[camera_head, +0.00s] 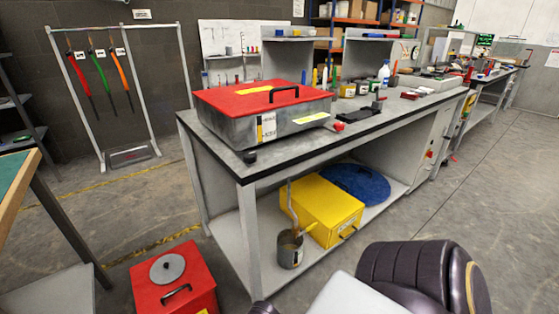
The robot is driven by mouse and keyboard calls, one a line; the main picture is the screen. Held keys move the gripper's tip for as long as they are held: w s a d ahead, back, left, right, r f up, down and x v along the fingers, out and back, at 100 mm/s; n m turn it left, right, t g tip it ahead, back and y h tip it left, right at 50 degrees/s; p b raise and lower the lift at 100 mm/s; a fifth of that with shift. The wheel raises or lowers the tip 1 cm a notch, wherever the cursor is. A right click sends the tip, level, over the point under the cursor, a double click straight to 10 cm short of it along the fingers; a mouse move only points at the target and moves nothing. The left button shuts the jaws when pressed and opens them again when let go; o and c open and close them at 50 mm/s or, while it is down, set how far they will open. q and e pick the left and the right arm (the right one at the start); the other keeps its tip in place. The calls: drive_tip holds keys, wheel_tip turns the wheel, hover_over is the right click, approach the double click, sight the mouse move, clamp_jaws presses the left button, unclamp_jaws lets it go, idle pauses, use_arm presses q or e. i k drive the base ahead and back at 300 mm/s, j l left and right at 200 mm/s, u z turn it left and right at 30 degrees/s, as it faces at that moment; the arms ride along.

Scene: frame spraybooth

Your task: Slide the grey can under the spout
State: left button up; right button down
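A grey can (290,252) stands upright on the lower shelf of the workbench, near its front left leg. A thin grey pipe, which looks like the spout (291,205), hangs from under the benchtop. Its lower end shows at about the can's rim in the picture; I cannot tell whether it is over the opening or behind it. A yellow-handled thing (308,229) leans at the can's rim. A grey parts washer with a red lid (262,96) sits on the benchtop above. Neither of my grippers shows; only dark parts of my own body are at the bottom.
A yellow box (321,208) is close behind and right of the can, with a blue coil (354,184) beyond. The bench leg (248,240) stands left of the can. A red bin (174,282) is on the floor at left. The floor right of the bench is clear.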

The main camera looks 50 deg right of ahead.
sight(292, 247)
drive_tip(key=l+u, duration=0.1)
drive_tip(key=l, duration=0.4)
drive_tip(key=k+l, duration=0.1)
drive_tip(key=l, duration=0.4)
drive_tip(key=l+u, duration=0.15)
drive_tip(key=l, duration=0.3)
drive_tip(key=k+l, duration=0.15)
drive_tip(key=l, duration=0.35)
drive_tip(key=i+l+u, duration=0.1)
drive_tip(key=i+l, duration=0.1)
drive_tip(key=l, duration=0.25)
drive_tip(key=i+l+u, duration=0.15)
drive_tip(key=i+l, duration=0.15)
drive_tip(key=i, duration=0.05)
